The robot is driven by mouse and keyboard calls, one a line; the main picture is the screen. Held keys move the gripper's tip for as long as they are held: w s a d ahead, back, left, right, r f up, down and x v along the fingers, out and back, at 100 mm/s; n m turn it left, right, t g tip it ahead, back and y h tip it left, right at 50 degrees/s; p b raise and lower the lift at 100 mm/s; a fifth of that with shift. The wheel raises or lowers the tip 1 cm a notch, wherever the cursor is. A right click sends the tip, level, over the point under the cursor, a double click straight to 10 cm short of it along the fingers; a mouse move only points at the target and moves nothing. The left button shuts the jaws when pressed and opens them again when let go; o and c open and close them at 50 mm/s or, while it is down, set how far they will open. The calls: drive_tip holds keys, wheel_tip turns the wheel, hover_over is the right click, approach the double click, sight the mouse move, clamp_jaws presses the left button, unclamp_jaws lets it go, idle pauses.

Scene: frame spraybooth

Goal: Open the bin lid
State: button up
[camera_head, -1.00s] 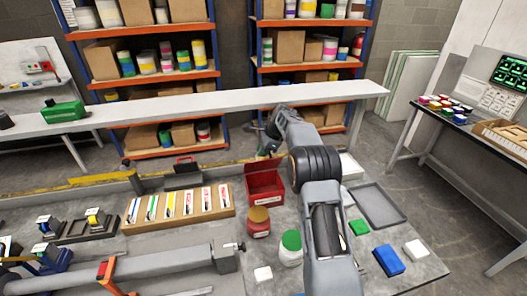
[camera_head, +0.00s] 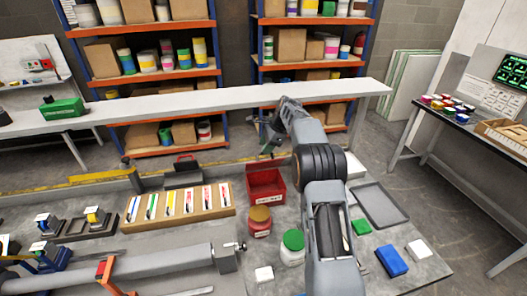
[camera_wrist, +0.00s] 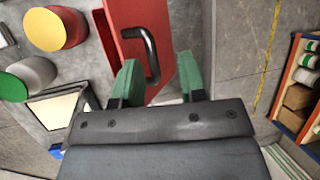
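The red bin (camera_head: 267,198) stands on the workbench, just left of my arm in the head view. In the wrist view its red lid (camera_wrist: 123,22) carries a black bar handle (camera_wrist: 151,55). My gripper (camera_wrist: 160,72) has its two green fingers spread apart, with the lower part of the handle showing between them. Whether the fingers touch the handle I cannot tell. In the head view my gripper (camera_head: 268,152) is small and dark above the back of the bin. The lid's exact angle is not clear there.
A yellow-topped red jar (camera_head: 259,221) and a green-topped white jar (camera_head: 292,247) stand in front of the bin. A grey tray (camera_head: 378,204) lies to the right of my arm. A colour-strip rack (camera_head: 180,203) is left. A long pale beam (camera_head: 190,108) runs behind.

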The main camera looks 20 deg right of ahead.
drive_tip(key=shift+v, duration=2.45)
drive_tip(key=shift+s+d+f, duration=0.1)
